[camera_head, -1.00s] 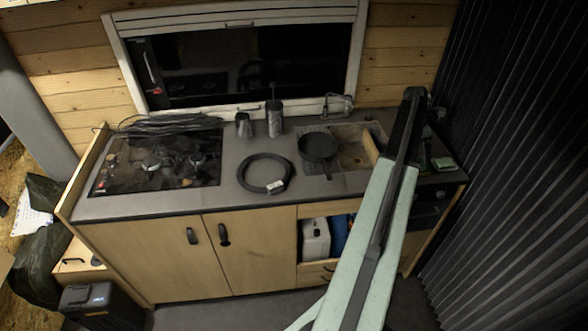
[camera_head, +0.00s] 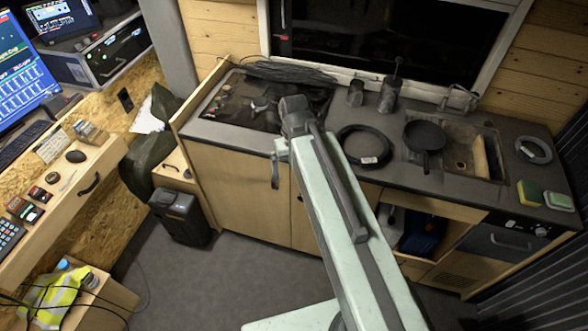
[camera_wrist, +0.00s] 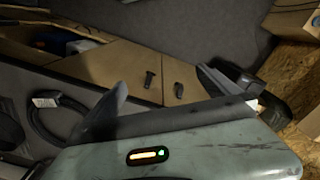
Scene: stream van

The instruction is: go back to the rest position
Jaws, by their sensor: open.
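In the wrist view my gripper (camera_wrist: 162,80) is open, its two dark fingers wide apart with nothing between them. Below it in that view are the wooden cabinet doors (camera_wrist: 110,72) with two black handles, and the dark floor. In the head view my pale green arm (camera_head: 335,215) reaches up from the bottom, its dark end in front of the kitchen counter near the hob's right side. The fingers cannot be made out clearly there.
The counter (camera_head: 320,150) carries a hob (camera_head: 235,105), a coiled black cable (camera_head: 365,145), a pan (camera_head: 424,136) and a sink (camera_head: 485,155). A desk (camera_head: 75,200) with screens stands at left. A black bin (camera_head: 181,216) stands on the floor. The grey floor in front is clear.

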